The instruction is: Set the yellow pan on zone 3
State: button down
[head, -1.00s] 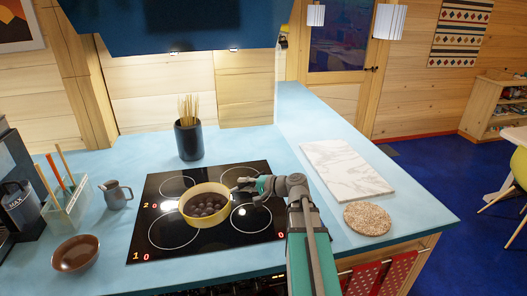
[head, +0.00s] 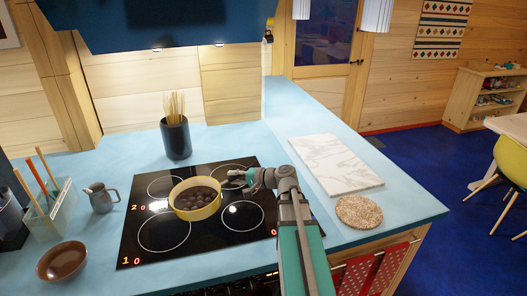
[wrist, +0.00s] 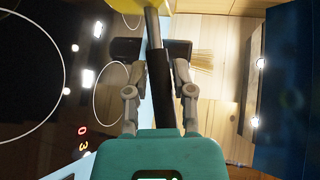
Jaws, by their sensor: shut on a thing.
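The yellow pan (head: 196,203), holding several dark round things, is over the middle of the black cooktop (head: 150,255), between the ring markings. I cannot tell whether its base touches the glass. My gripper (head: 247,178) is shut on the pan's handle, at the pan's right. In the wrist view the dark handle (wrist: 160,85) runs between my fingers (wrist: 158,95), and part of the yellow pan (wrist: 112,12) shows at the top edge.
A dark utensil pot (head: 175,138) stands behind the cooktop. A grey jug (head: 101,198), a brown bowl (head: 62,261) and a utensil holder (head: 50,215) are at left. A marble board (head: 335,164) and a round cork-like mat (head: 358,211) lie at right. The blue hood (head: 170,22) overhangs the back.

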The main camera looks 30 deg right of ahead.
jog(key=w+d+f+m+t+h+b, duration=0.1)
jog(key=w+d+m+h, duration=0.1)
jog(key=w+d, duration=0.4)
jog(key=w+d+f+m+t+h+b, duration=0.1)
jog(key=w+d, duration=0.6)
jog(key=d, duration=0.7)
jog(key=shift+w+d+f+m+t+h+b, duration=0.3)
jog(key=shift+m+t+h+b, duration=0.3)
jog(key=shift+m+h, duration=0.6)
jog(key=shift+s, duration=0.1)
